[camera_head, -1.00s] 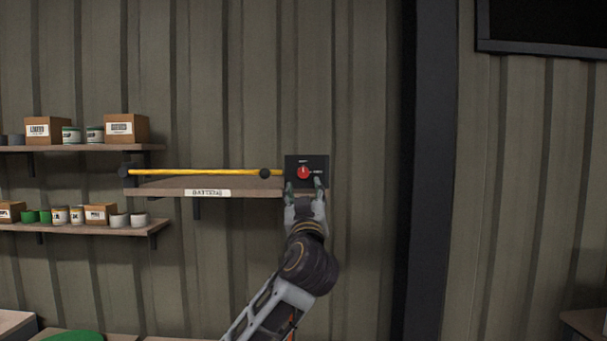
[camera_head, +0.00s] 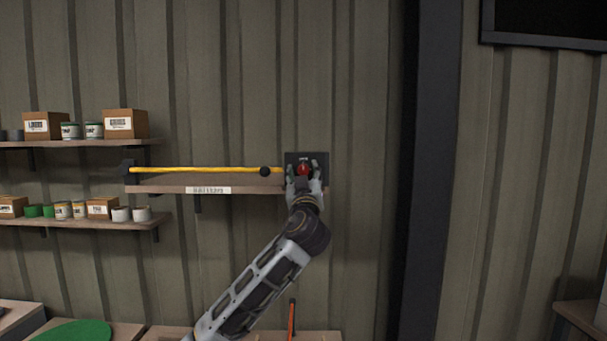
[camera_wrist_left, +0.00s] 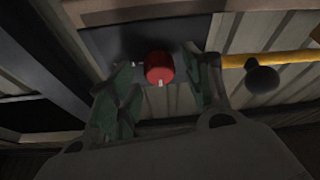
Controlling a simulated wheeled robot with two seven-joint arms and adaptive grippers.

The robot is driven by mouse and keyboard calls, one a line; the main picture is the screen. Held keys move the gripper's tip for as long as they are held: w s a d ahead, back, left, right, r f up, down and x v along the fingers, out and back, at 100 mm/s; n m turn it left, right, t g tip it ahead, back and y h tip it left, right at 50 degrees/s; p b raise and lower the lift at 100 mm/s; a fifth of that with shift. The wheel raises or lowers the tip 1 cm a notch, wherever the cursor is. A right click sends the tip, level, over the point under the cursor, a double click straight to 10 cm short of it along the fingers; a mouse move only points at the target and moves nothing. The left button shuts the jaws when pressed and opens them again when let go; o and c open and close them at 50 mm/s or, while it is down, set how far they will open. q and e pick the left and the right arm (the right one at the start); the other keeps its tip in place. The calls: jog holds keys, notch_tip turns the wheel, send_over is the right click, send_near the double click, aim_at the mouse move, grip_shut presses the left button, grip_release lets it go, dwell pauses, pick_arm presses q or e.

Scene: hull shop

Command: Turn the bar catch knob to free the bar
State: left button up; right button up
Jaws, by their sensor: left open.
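The red catch knob (camera_head: 303,169) sits on a dark square plate (camera_head: 292,157) on the wall, at the right end of the yellow bar (camera_head: 205,170). The bar lies level above a shelf. My left gripper (camera_head: 304,170) is open at the plate, with a finger on each side of the knob. In the left wrist view the red knob (camera_wrist_left: 158,68), with a small white mark at its lower edge, lies between the two open fingers (camera_wrist_left: 160,85). I cannot tell whether the fingers touch it. My right gripper is not in view.
A labelled shelf (camera_head: 165,189) runs just below the bar. Two shelves at left hold boxes (camera_head: 125,123) and cans. A dark post (camera_head: 432,170) stands to the right. An orange-handled tool (camera_head: 291,318) stands at the bottom by a bench.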

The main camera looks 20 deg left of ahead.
pick_arm(q)
jog(key=c, duration=1)
jog(key=shift+c, duration=0.2)
